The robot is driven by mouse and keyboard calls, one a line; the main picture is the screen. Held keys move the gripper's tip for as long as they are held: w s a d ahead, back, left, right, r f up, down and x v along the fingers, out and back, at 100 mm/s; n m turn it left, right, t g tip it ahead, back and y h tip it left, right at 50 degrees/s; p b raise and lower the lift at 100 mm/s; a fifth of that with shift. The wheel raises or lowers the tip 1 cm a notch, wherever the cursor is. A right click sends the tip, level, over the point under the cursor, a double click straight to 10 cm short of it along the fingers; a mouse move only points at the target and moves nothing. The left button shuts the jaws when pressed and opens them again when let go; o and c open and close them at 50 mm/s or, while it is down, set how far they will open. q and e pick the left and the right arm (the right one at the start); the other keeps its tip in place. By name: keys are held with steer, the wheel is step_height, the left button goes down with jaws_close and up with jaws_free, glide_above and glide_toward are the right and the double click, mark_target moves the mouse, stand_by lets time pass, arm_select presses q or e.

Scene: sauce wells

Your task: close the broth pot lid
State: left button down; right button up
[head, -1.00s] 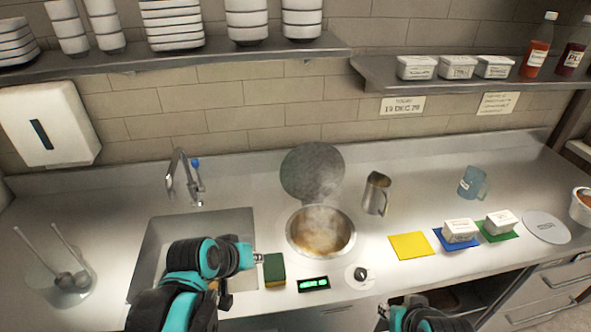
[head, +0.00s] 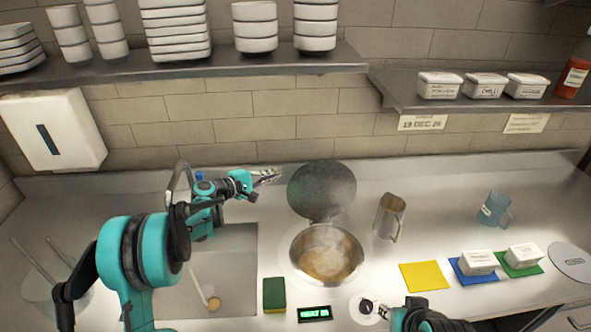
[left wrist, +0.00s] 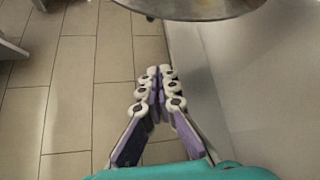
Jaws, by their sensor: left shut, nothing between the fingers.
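The broth pot (head: 296,262) is set in the counter, open, with brown broth and steam in it. Its round dark lid (head: 318,185) stands raised behind the pot, near the wall. My left gripper (head: 268,176) is shut and empty, just left of the lid in the head view, apart from it as far as I can tell. In the left wrist view the shut fingertips (left wrist: 160,78) show, with a round metallic edge (left wrist: 195,10), probably the lid, beyond them.
A metal pitcher (head: 391,216) stands right of the lid. A sponge (head: 274,294), a green display (head: 314,314) and a knob (head: 366,307) are in front of the pot. The sink (head: 235,265) lies left. A yellow mat (head: 424,276) lies right.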

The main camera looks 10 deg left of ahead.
mark_target(300, 171)
arm_select(q)
steer(key=b+x, duration=0.2)
steer(key=x, duration=0.8)
steer(key=s+d, duration=0.1)
steer(key=s+d+r+b, duration=0.1)
steer(key=s, duration=0.1)
steer(key=shift+s+r, duration=0.15)
steer(key=shift+r, duration=0.05)
steer(key=shift+s, duration=0.1)
